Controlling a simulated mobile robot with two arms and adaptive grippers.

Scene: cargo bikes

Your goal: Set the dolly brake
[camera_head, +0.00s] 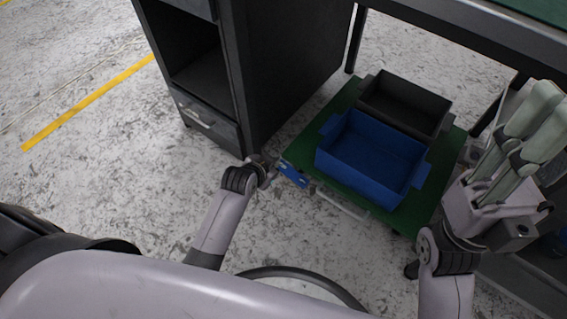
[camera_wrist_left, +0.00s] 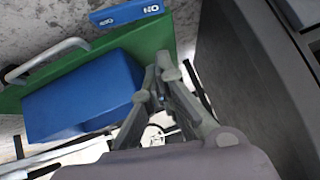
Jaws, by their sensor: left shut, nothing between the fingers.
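The green dolly (camera_head: 288,150) stands on the floor, partly under the bench, with a silver handle (camera_head: 342,203) on its near edge. A blue brake plate (camera_head: 292,174) with white markings sits at its near left corner. It also shows in the left wrist view (camera_wrist_left: 125,15), at the top. My left gripper (camera_head: 266,172) is shut and empty just left of the brake plate; contact cannot be told. Its fingers show in the left wrist view (camera_wrist_left: 162,68), with the plate beyond them. My right gripper (camera_head: 545,115) is at the right; its finger gap is unclear.
A blue bin (camera_head: 362,172) and a black bin (camera_head: 402,104) sit on the dolly. A dark cabinet (camera_head: 285,70) stands close behind my left gripper. The bench (camera_head: 470,30) overhangs the back. The floor (camera_head: 90,150) at the left is clear.

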